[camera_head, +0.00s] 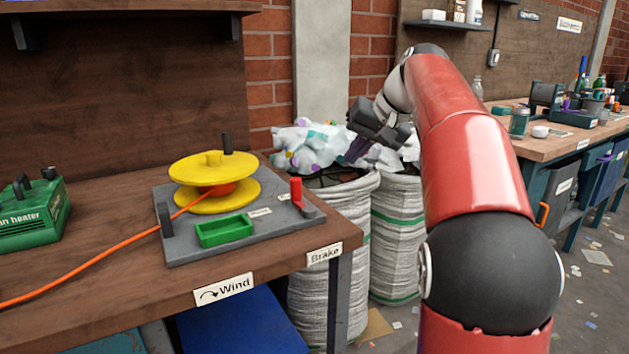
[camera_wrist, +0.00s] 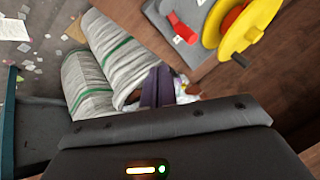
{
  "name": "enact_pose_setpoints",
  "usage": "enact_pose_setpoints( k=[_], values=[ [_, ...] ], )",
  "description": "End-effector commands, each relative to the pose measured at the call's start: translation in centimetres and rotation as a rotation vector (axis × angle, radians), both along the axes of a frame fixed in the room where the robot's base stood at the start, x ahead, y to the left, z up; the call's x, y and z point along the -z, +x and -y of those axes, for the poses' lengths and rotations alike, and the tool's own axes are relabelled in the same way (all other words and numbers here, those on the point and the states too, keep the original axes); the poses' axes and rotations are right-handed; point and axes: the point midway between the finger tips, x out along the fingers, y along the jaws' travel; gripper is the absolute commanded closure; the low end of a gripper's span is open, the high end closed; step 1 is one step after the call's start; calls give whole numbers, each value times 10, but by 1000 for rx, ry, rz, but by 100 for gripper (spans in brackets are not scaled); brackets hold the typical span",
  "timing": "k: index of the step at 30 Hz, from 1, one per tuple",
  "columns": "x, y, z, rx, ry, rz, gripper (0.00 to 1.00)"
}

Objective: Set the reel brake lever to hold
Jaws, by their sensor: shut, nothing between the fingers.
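The red brake lever (camera_head: 296,190) stands roughly upright at the right corner of the grey base plate (camera_head: 178,249), on the wooden bench. It also shows in the wrist view (camera_wrist: 182,28), near the top. Small white labels (camera_head: 260,212) lie on the plate near it, too small to read. A yellow reel (camera_head: 213,168) with orange cord sits on the same plate. My gripper (camera_head: 358,149) is shut and empty, in the air to the right of and behind the lever, apart from it, over the sacks. Its dark fingers (camera_wrist: 158,86) show together in the wrist view.
White striped sacks (camera_head: 330,250) of waste stand right of the bench, below my gripper. A green tray (camera_head: 224,231) sits in front of the reel. "Brake" (camera_head: 324,253) and "Wind" (camera_head: 223,290) labels are on the bench edge. A green heater (camera_head: 32,212) stands at left.

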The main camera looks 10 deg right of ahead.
Motion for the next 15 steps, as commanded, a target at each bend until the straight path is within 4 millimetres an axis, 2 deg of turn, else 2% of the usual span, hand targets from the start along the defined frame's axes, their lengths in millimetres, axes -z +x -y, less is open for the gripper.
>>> enact_pose_setpoints(
  k=[10, 15],
  values=[
    [1, 1, 0, 0, 0, 1, 100],
    [15, 8, -6, -1, 1, -1, 100]
  ],
)
